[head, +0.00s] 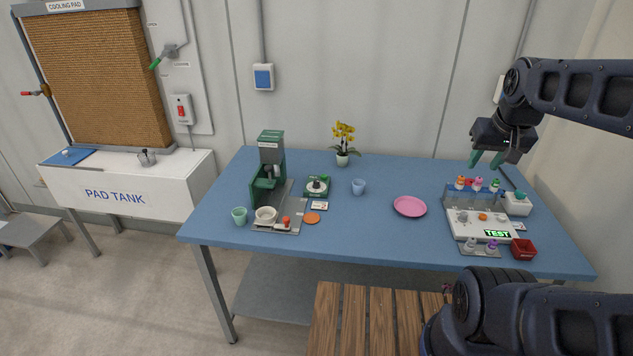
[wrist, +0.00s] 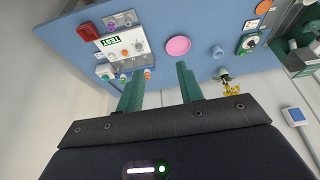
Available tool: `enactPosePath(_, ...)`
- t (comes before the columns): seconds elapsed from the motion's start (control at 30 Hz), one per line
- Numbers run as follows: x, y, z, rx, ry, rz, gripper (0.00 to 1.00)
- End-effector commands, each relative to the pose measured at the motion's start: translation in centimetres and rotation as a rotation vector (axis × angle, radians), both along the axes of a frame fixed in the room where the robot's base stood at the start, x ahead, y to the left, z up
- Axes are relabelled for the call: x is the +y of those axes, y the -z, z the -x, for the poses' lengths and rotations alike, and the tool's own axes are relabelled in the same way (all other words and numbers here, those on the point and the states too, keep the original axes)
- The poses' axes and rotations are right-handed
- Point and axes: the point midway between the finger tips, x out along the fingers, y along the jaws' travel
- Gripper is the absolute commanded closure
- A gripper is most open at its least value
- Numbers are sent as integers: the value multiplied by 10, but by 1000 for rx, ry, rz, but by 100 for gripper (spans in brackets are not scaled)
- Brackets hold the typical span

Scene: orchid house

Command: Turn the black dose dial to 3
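A small green unit with a white round face (head: 310,190) stands on the blue table, left of the middle. A black dial (head: 317,185) sits on that face; it also shows in the wrist view (wrist: 249,43) at the upper right. The numbers and the dial's setting are too small to read. My gripper (head: 486,159) is open and empty, high above the right side of the table, far to the right of the dial. Its two green fingers stand apart in the wrist view (wrist: 159,72).
A green machine (head: 268,150) with a white bowl (head: 265,214) stands left of the dial. A potted yellow orchid (head: 343,145), a blue cup (head: 358,187) and an orange disc (head: 312,218) are nearby. A pink plate (head: 409,207) lies between the dial and the TEST unit (head: 470,225).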

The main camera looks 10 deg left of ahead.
Motion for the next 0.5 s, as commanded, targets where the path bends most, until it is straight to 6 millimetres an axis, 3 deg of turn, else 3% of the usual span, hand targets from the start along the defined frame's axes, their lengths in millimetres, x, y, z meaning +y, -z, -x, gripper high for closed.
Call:
enactPosePath(0.23,6,-6,-17,15,-40,9,54)
enactPosePath(0.5,31,-19,-77,65,-179,41,54)
